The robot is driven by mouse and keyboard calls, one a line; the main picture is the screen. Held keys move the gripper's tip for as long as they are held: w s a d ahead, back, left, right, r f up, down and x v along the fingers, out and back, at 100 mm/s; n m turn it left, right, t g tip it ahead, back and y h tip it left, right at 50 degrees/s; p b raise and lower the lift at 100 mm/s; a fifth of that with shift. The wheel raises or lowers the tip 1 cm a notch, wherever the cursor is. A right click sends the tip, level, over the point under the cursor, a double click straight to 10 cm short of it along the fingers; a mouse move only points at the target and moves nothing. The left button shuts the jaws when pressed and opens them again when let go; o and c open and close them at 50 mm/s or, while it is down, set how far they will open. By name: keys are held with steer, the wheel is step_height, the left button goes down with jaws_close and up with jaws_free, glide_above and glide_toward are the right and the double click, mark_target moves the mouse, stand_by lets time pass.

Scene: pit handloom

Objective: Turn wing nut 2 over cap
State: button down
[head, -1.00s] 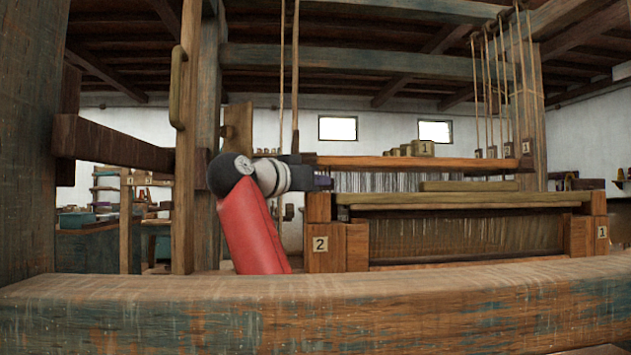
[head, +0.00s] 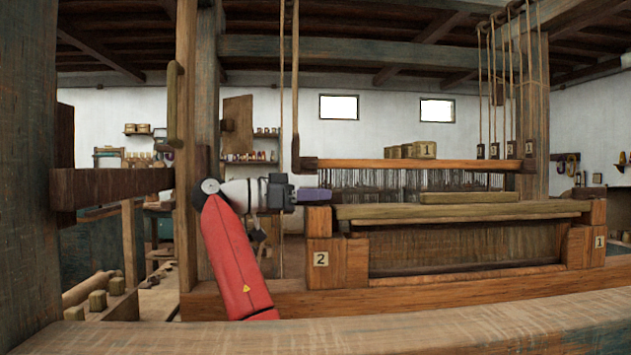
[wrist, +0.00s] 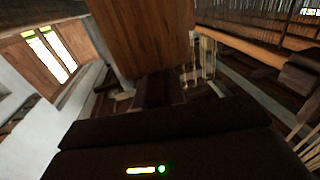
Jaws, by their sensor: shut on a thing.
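My gripper (head: 325,195) reaches in from the left, level, with its purple fingertips at the top of the wooden end block marked 2 (head: 320,250). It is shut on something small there. Wing nut 2 itself is hidden by the fingers, so I cannot make out how it is turned. The cap (head: 460,211), a long pale wooden bar, runs right from that block to the block marked 1 (head: 599,242). The wrist view is dark and does not show the nut clearly.
A thick wooden beam (head: 450,335) crosses the foreground. A post (head: 187,140) and a dark side beam (head: 115,187) stand left of my arm. Above the cap hangs an orange-brown bar (head: 420,164) with wooden blocks on it. Cords hang near my gripper.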

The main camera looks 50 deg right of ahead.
steer(key=shift+m+g+y+p, duration=0.3)
steer(key=shift+g+p, duration=0.05)
steer(key=shift+g, duration=0.05)
steer(key=c, duration=1.5)
jaws_free()
steer(key=shift+o, duration=0.2)
